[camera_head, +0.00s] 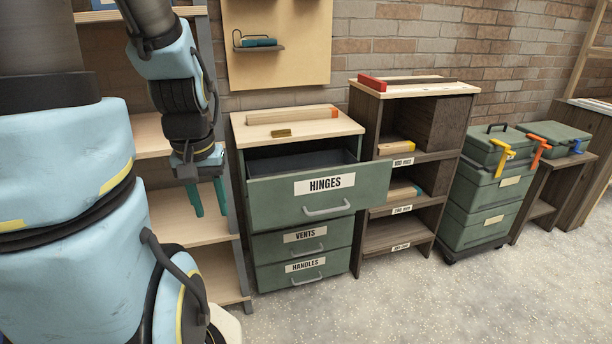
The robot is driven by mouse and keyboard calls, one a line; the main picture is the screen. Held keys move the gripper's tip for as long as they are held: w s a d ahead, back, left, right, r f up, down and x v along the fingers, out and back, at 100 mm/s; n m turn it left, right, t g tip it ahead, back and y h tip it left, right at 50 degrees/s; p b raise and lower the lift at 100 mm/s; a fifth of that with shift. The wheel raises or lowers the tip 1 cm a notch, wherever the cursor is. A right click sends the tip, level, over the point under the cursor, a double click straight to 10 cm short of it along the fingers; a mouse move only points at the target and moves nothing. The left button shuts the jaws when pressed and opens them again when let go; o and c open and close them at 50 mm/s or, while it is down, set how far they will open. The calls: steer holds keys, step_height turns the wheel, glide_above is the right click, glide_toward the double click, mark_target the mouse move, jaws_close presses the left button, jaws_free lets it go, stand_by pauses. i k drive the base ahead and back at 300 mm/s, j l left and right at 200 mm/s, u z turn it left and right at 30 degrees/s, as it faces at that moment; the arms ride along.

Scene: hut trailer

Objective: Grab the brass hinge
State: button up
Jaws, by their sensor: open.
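A small brass hinge (281,133) lies flat on the light wooden top of the drawer cabinet (240,128), in front of a long wooden piece. My gripper (208,214) hangs to the left of the cabinet, lower than its top, with its two teal fingers apart and pointing down. It is open with nothing between the fingers, and is well apart from the hinge. The top drawer, labelled HINGES (270,207), is pulled open; the part of its inside that shows looks dark and empty.
A long wooden piece (292,115) with an orange end lies behind the hinge. Closed VENTS (283,244) and HANDLES (285,272) drawers are below. A dark wooden shelf unit (440,125) stands at right. Wooden shelves (172,212) are behind my gripper. Floor at front right is clear.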

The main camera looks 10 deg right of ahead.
mark_target(282, 133)
steer(key=l+u, duration=0.1)
steer(key=u, duration=0.4)
steer(key=l+u, duration=0.1)
steer(key=u, duration=0.35)
steer(key=l+u, duration=0.1)
steer(key=u, duration=0.4)
steer(key=k+l+u, duration=0.2)
steer(key=l+u, duration=0.2)
steer(key=l, duration=0.15)
steer(key=k+l+u, duration=0.65)
steer(key=l+u, duration=0.15)
steer(key=k+l, duration=0.75)
